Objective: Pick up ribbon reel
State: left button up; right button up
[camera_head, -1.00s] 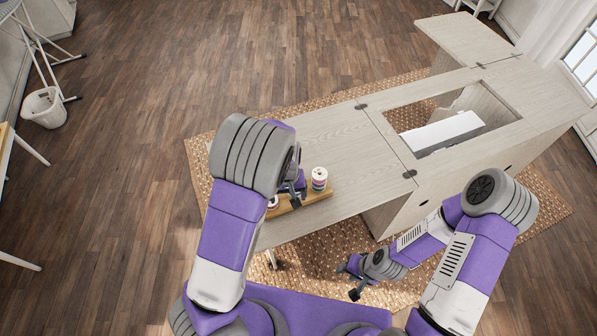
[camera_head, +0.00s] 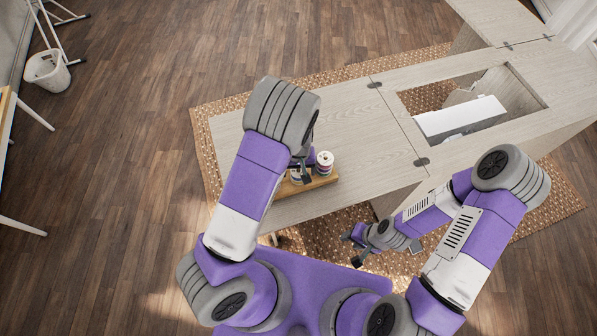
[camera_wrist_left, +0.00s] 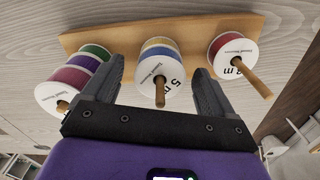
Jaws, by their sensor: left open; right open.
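Ribbon reels stand stacked on pegs of a wooden stand (camera_wrist_left: 120,38). In the head view the arm hides part of the stand, and one reel stack (camera_head: 324,160) shows beside the gripper. My right gripper (camera_head: 352,250) is open and empty, low by the cabinet's front edge.
The pale wood cabinet top (camera_head: 365,150) is largely clear around the stand. At right it has a rectangular opening with a white machine (camera_head: 460,118) in it. A woven rug (camera_head: 205,150) lies below. A white basket (camera_head: 47,70) stands far left.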

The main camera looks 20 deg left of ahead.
pick_arm(q)
jog(key=c, duration=1.1)
notch_tip(320, 180, up, 10)
jog(key=shift+r+p, duration=0.1)
jog(key=shift+p, duration=0.95)
jog(key=shift+c, duration=0.2)
